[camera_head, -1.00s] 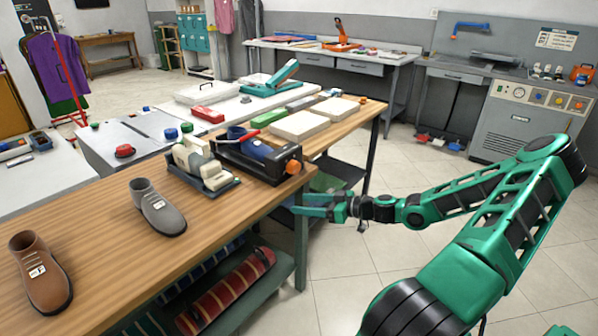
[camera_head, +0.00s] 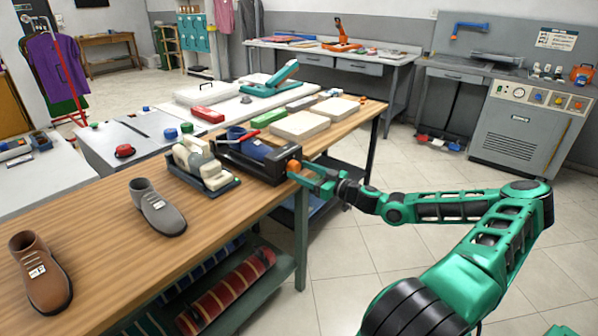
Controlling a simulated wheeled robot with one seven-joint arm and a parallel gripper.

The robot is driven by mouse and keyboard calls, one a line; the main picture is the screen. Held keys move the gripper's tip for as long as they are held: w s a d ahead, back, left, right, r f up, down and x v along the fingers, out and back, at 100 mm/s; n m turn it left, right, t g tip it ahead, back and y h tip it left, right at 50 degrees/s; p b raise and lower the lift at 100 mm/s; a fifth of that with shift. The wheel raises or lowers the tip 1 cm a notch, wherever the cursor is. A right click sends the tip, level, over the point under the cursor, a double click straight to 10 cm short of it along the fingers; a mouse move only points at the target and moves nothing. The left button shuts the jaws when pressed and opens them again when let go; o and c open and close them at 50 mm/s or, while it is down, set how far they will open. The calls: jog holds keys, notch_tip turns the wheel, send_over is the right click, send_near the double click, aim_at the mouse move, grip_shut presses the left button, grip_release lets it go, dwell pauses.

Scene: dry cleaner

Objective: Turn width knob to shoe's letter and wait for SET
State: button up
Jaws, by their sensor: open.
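A dark shoe-stretching machine (camera_head: 250,160) stands near the table's right edge, with a blue shoe (camera_head: 240,134) on it and a red lever. Its orange knob (camera_head: 293,167) faces right, toward my arm. My gripper (camera_head: 300,172) is open at the knob, with its fingers beside or around it; I cannot tell if they touch. A brown shoe (camera_head: 45,280) and a grey shoe (camera_head: 160,212) stand on the wooden table (camera_head: 110,235), each with a small white tag. The letters on the tags are too small to read, and the knob's markings are hidden.
A cream-coloured machine (camera_head: 200,162) on a dark base stands left of the stretcher. Pale blocks (camera_head: 300,125) lie behind it. A shelf below the table holds rolled cloths (camera_head: 225,295). The floor on the right is clear.

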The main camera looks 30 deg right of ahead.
jog(key=shift+x, duration=1.05)
